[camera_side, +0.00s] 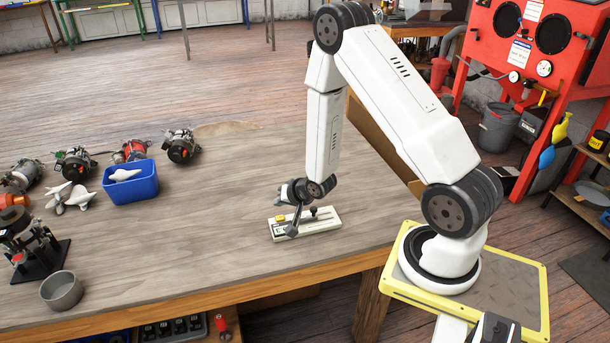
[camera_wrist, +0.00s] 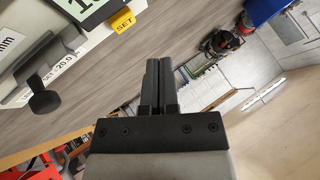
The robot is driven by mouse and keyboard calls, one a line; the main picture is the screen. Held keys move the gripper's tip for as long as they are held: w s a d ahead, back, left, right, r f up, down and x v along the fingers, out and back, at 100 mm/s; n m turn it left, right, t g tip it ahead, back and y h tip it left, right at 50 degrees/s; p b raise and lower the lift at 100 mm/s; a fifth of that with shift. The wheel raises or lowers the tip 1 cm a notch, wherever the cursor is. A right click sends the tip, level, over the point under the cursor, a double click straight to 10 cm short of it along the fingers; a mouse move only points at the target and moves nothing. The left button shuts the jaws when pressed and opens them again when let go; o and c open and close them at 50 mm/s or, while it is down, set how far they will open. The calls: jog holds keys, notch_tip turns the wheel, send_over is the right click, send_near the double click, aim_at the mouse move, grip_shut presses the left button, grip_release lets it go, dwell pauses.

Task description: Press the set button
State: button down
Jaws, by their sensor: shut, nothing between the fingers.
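A pale grey device (camera_side: 322,221) lies on the wooden bench, under my wrist in the side view. In the wrist view its casing (camera_wrist: 85,42) fills the upper left, with a green display (camera_wrist: 88,10) cut off by the top edge. A yellow tab marked SET (camera_wrist: 123,20) sits at its near edge; yellow also shows on the device in the side view (camera_side: 280,218). A black knob (camera_wrist: 42,98) stands on the device. My gripper (camera_wrist: 160,62) is shut and empty. Its tips appear right of and below the SET tab, apart from it in the wrist picture. Whether they touch the device is unclear.
A blue bin (camera_side: 131,182) holding a pale part, more pale parts (camera_side: 72,197), several alternators (camera_side: 180,146), a black stand (camera_side: 40,262) and a grey cup (camera_side: 62,291) occupy the bench's left side. The bench between bin and device is clear.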

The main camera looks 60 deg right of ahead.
aim_at(282, 219)
jog(key=shift+f, duration=1.4)
jog(key=shift+f, duration=0.85)
dwell(2.1)
jog(key=shift+r, duration=0.1)
dwell(0.3)
jog(key=shift+r, duration=0.8)
jog(key=shift+r, duration=0.1)
jog(key=shift+r, duration=2.4)
